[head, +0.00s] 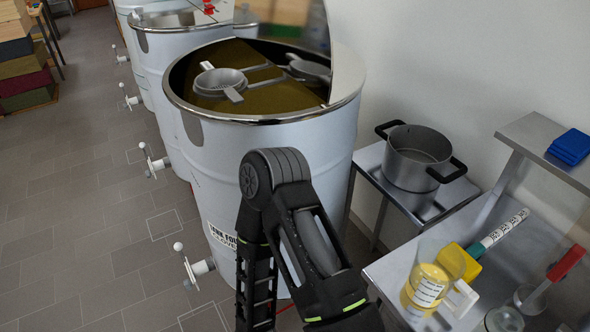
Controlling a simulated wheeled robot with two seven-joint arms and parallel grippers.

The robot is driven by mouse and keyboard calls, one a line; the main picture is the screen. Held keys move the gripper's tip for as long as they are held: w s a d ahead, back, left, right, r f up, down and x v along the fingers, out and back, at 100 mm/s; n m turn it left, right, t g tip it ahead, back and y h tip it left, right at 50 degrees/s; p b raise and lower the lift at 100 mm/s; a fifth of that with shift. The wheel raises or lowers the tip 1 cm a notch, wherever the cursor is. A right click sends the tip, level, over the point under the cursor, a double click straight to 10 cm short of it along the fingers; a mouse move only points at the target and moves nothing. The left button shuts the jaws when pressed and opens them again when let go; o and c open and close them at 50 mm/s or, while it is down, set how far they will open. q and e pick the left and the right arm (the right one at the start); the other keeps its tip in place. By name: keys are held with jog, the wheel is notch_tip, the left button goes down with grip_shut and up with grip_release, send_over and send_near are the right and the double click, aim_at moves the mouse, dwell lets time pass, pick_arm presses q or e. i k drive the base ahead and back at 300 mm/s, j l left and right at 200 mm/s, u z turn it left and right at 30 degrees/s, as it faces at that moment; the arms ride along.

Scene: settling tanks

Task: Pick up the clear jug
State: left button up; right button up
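A see-through vessel with a yellow lower part, a white label and a pale handle at its right, which looks like the clear jug (426,287), stands upright on the metal table at the lower right. Whether the yellow is liquid or something behind the wall I cannot tell. One of my black arms rises from the bottom middle and bends down to the right, ending at the frame's bottom edge left of the jug. Neither gripper shows in the head view.
The metal table (398,268) also holds a yellow object (458,262), a green-and-white tube (503,229), a red-handled tool (566,263) and small glass vessels. A blue block (570,146) lies on the raised shelf. A pot (415,158) stands on a stand behind. Large white tanks (270,150) fill the middle.

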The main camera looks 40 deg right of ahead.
aim_at(438, 267)
jog(key=z, duration=2.7)
jog(key=k+j+u, duration=0.2)
jog(key=k+j, duration=0.2)
jog(key=k+j+u, duration=0.15)
jog(key=k+j, duration=0.2)
jog(key=j, duration=0.15)
jog(key=k+j+u, duration=0.2)
jog(key=k+j, duration=0.15)
jog(key=j, duration=0.15)
